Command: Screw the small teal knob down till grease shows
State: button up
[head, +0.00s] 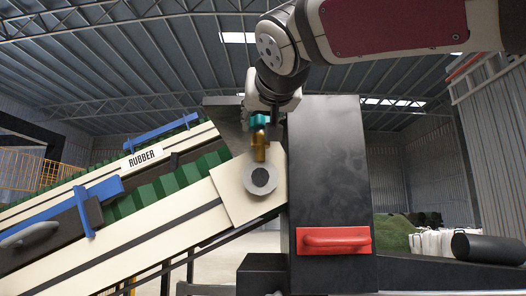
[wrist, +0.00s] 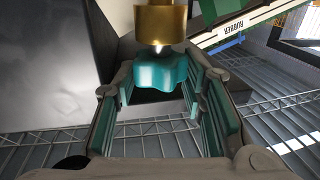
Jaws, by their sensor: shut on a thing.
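The small teal knob (head: 259,121) sits on top of a brass fitting (head: 260,146) above the conveyor's end bearing. In the wrist view the lobed knob (wrist: 160,72) lies between the teal pads of my gripper (wrist: 158,85), against the brass body (wrist: 160,22). My gripper (head: 264,116) comes down from above and is shut on the knob. A small bright spot shows where knob and brass meet; I cannot tell if it is grease or a glint. The contact of the pads is partly hidden.
A pale bearing disc (head: 261,180) sits on the plate below the fitting. A dark upright housing (head: 330,170) with a red handle (head: 334,240) stands close right. The sloping conveyor with green ribs (head: 150,192) and a RUBBER label (head: 142,158) runs left.

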jog(key=m+h, duration=0.2)
jog(key=h, duration=0.1)
jog(key=m+h, duration=0.1)
jog(key=shift+a+h+b, duration=0.3)
jog(key=shift+b, duration=0.05)
jog(key=m+h+p, duration=0.2)
jog(key=h, duration=0.1)
jog(key=shift+a+r, duration=0.1)
jog(key=shift+a, duration=0.05)
jog(key=shift+m+g+h+p, duration=0.6)
jog(key=shift+h+p, duration=0.35)
jog(key=shift+h, duration=0.05)
jog(key=shift+m+h, duration=0.3)
jog(key=shift+h, duration=0.1)
jog(key=o, duration=1.2)
jog(key=shift+c, duration=0.2)
jog(key=v, duration=1.2)
